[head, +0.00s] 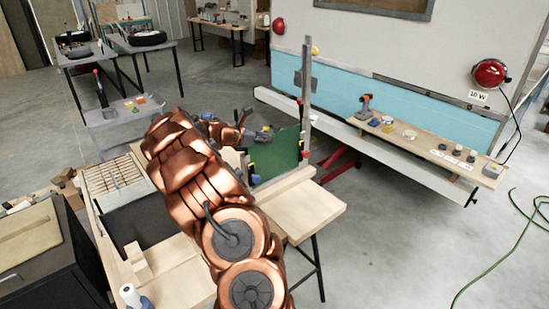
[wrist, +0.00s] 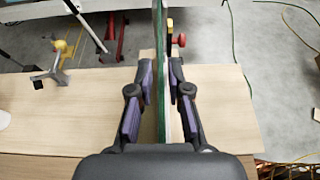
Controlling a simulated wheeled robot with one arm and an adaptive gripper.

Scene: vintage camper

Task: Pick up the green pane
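The green pane (head: 276,158) stands upright on the wooden bench in the head view. In the wrist view the pane (wrist: 160,70) shows edge-on as a thin dark green strip. My gripper (wrist: 162,72) has one purple-padded finger on each side of it. A gap shows between the left finger and the pane; the right finger is close to the pane, and I cannot tell if it touches. The fingers are apart, so my gripper is open around the pane's edge.
The bench (head: 308,207) has bare wood in front. A shelf (head: 425,145) with tools runs along the camper.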

